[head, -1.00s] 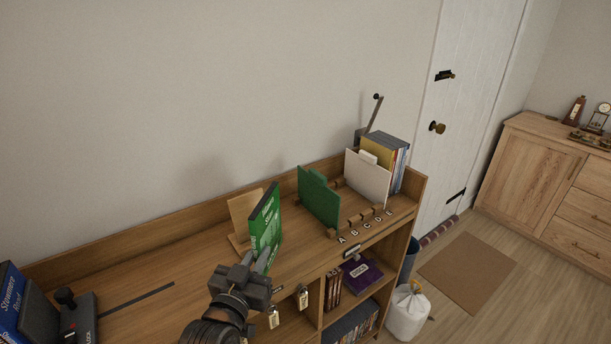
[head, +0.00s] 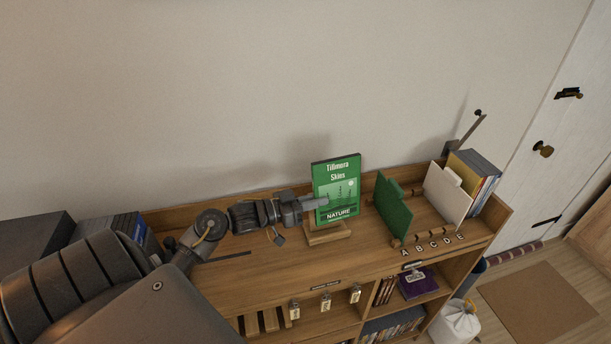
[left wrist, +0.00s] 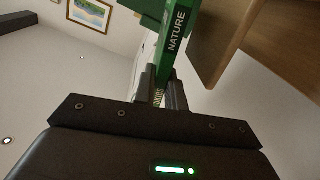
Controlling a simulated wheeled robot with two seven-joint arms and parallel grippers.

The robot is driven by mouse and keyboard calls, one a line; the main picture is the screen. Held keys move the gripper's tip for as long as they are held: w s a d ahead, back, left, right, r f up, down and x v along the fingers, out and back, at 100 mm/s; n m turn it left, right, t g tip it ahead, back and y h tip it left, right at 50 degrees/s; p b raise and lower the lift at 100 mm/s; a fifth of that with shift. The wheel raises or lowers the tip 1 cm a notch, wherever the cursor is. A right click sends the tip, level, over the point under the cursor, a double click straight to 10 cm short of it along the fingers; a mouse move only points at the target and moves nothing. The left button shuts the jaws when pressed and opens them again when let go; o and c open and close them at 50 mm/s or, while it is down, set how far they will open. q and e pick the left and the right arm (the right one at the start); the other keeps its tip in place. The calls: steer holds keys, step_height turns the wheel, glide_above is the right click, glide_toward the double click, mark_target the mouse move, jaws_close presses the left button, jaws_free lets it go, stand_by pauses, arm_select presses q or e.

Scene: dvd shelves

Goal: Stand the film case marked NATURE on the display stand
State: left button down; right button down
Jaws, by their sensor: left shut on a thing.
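The green film case (head: 337,188) reads "Tillmora Skies" or similar at the top and "NATURE" near the bottom. It is upright with its front toward the head camera. My left gripper (head: 316,204) comes in from the left and is shut on the case's left edge. In the left wrist view the case's spine (left wrist: 176,40), marked NATURE, runs up from between the fingers (left wrist: 160,92). The wooden display stand (head: 328,235) shows below and behind the case. I cannot tell whether the case's bottom edge touches the stand. My right gripper is not in view.
Right of the stand are green divider cards (head: 393,208), a white divider (head: 446,195) and several cases in a rack lettered A to E. Dark boxes (head: 105,228) stand at the left. The shelf top (head: 290,262) in front of the stand is mostly clear.

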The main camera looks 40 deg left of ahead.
arm_select(q)
steer(key=a+r, duration=0.1)
steer(key=a+h, duration=0.1)
steer(key=shift+s+a+r+g, duration=0.3)
steer(key=shift+s+r, duration=0.05)
steer(key=shift+r, duration=0.05)
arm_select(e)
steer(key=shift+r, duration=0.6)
arm_select(q)
steer(key=shift+p, duration=0.45)
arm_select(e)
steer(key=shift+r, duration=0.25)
